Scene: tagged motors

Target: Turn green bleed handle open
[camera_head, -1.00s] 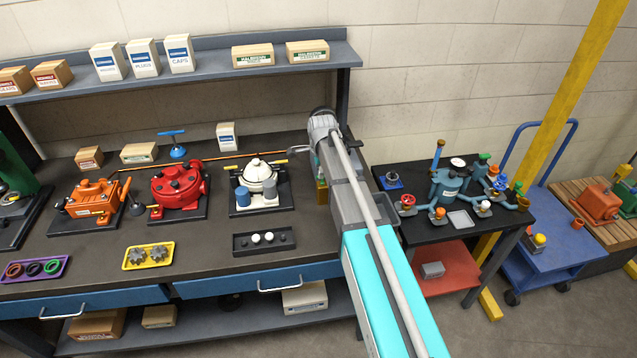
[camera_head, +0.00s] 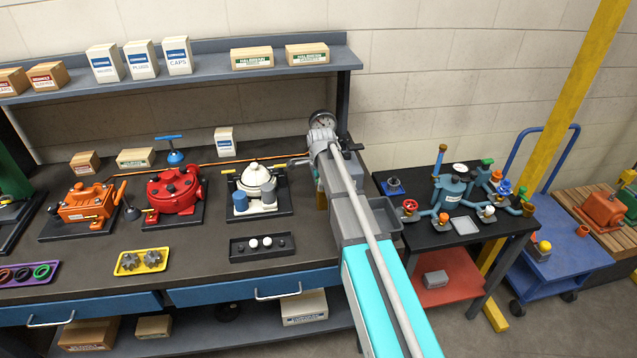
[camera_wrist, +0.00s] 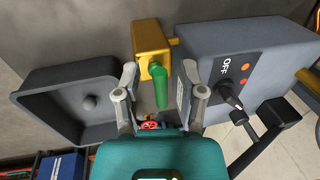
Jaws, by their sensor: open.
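The green bleed handle (camera_wrist: 161,88) is an upright green bar in the wrist view, beside a yellow block (camera_wrist: 150,42). My gripper (camera_wrist: 158,76) is open, with one finger on each side of the handle in that picture. Dark gaps show between the handle and both fingers; I cannot tell how far the fingertips are from it in depth.
A grey box (camera_wrist: 245,70) marked OFF, with a black switch (camera_wrist: 230,95), stands close on the right in the wrist view. A grey tray (camera_wrist: 70,98) is on the left.

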